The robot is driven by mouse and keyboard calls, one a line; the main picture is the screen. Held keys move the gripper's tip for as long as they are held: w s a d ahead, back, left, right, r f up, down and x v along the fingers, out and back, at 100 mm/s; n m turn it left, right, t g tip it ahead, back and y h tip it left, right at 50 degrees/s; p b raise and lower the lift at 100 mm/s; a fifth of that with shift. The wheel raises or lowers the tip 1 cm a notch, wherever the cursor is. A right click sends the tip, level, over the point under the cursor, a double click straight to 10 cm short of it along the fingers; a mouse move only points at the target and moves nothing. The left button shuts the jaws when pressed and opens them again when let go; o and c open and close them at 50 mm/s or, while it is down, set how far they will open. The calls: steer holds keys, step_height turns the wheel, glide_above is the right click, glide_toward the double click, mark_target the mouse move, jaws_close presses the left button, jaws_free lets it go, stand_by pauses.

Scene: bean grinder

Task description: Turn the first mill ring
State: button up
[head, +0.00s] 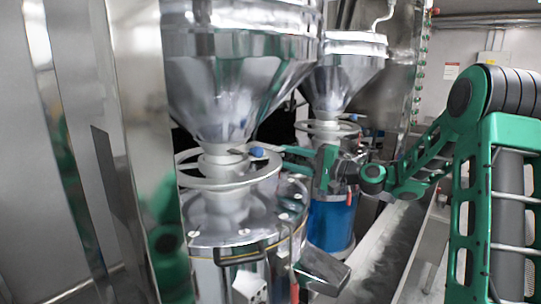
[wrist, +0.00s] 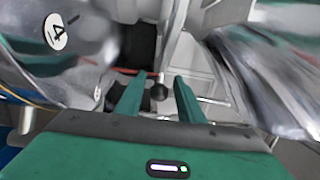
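The first mill (head: 235,215) stands nearest in the head view, with a steel funnel (head: 235,75) above it. Its metal ring (head: 190,180) circles the neck under the funnel and carries a small blue knob (head: 257,152) on its right side. My gripper (head: 287,156) is to the right of this knob, close to the ring, its fingers pointing left. In the wrist view my gripper (wrist: 160,78) has its two green fingers apart. A small dark round knob (wrist: 159,91) shows between them; I cannot tell whether the fingers touch it.
A second mill with a blue body (head: 331,220) and its own funnel (head: 345,70) stands behind the first. A tall shiny steel panel (head: 90,150) is at left. In the wrist view a metal surface with a "4" label (wrist: 56,31) is close at upper left.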

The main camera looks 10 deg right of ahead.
mark_target(272, 153)
steer(key=x, duration=0.7)
steer(key=shift+w+d, duration=0.15)
steer(key=shift+w, duration=0.05)
jaws_close()
